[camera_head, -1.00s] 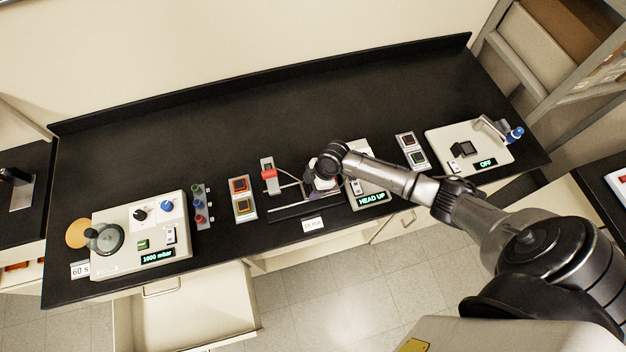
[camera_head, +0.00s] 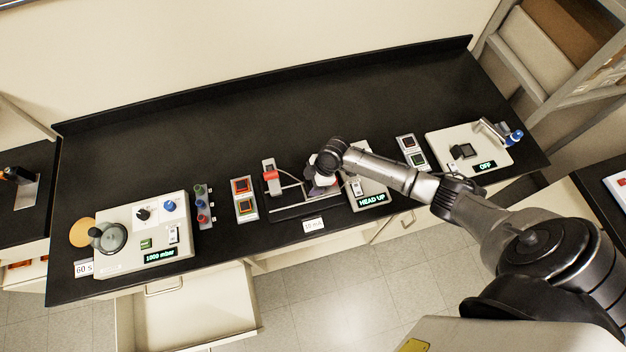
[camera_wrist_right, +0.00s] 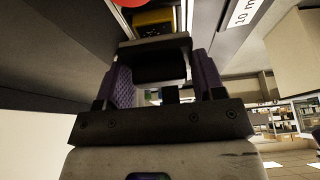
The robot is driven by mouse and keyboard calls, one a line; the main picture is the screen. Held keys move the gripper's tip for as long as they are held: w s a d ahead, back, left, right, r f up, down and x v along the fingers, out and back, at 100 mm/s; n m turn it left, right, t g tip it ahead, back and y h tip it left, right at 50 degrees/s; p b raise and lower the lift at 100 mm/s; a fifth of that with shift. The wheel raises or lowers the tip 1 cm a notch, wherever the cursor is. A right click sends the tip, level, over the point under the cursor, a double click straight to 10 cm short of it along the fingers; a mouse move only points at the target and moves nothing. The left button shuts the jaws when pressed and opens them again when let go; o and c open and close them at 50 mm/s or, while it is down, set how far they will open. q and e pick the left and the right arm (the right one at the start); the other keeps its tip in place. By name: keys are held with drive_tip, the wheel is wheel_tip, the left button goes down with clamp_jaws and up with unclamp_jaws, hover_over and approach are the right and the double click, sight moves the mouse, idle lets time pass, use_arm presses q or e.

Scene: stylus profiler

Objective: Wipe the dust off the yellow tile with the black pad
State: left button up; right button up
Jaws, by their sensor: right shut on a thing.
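My right gripper (camera_head: 320,184) reaches over the instrument in the middle of the bench, and its wrist hides most of the jaws in the head view. In the right wrist view its purple-lined fingers (camera_wrist_right: 160,85) are shut on the black pad (camera_wrist_right: 160,66), a dark block under a grey plate. The yellow tile (camera_wrist_right: 153,20) shows beyond the pad at the top of that view, in a dark surround. The pad appears apart from the tile, but the exact gap is unclear. My left gripper is in neither view.
The instrument's dark base (camera_head: 283,213) has a red-topped post (camera_head: 270,174) left of my gripper. The HEAD UP box (camera_head: 371,200) is close on the right. A two-slot holder (camera_head: 243,208) and a vacuum unit (camera_head: 120,262) stand left. The bench's back (camera_head: 260,120) is clear.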

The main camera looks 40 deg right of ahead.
drive_tip(key=shift+r+p, duration=1.75)
drive_tip(key=shift+r, duration=0.45)
